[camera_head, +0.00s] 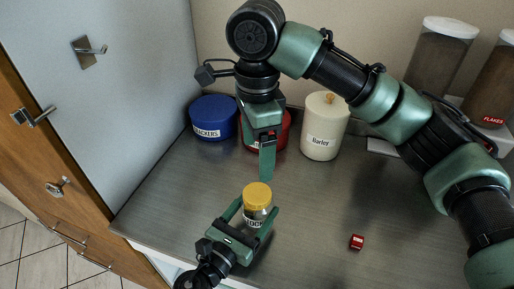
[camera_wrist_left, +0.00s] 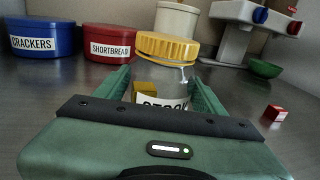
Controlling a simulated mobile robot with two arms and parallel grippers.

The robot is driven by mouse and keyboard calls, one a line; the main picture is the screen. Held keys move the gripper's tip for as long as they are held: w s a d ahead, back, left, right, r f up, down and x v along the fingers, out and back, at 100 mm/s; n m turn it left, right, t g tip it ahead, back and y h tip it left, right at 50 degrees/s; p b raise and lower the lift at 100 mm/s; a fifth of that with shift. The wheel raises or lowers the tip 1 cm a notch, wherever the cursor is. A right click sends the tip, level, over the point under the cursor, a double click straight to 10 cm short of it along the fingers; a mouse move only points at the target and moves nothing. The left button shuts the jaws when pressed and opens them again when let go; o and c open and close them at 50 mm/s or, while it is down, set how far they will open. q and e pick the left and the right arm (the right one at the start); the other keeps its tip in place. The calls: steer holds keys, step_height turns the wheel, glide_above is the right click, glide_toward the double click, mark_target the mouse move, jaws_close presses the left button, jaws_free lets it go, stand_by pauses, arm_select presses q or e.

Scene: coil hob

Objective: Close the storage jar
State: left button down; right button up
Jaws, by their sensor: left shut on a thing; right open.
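The storage jar is clear glass with a label reading roughly "STOCK" (camera_wrist_left: 165,103) and a yellow block inside. Its yellow lid (camera_head: 257,194) sits on the jar's mouth; in the left wrist view the lid (camera_wrist_left: 167,47) looks slightly tilted, and I cannot tell if it is fully seated. My left gripper (camera_head: 252,215) is shut on the jar body, one finger on each side, near the counter's front edge. My right gripper (camera_head: 265,165) is open, pointing down behind and above the lid, apart from it, seen nearly edge-on.
Behind stand a blue crackers tin (camera_head: 213,118), a red shortbread tin (camera_wrist_left: 112,42) and a cream barley canister (camera_head: 324,128). A small red box (camera_head: 356,242) lies right of the jar. Dispensers (camera_head: 440,58) stand back right; a green bowl (camera_wrist_left: 264,68) is near them. The right counter is mostly clear.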

mark_target(249, 218)
arm_select(q)
steer(key=shift+c, duration=0.6)
jaws_free()
steer(key=b+v, duration=0.2)
steer(key=v, duration=0.5)
steer(key=shift+f+b, duration=0.15)
steer(key=shift+b, duration=0.15)
steer(key=shift+s+a, duration=0.25)
steer(key=shift+s, duration=0.05)
steer(key=shift+s, duration=0.1)
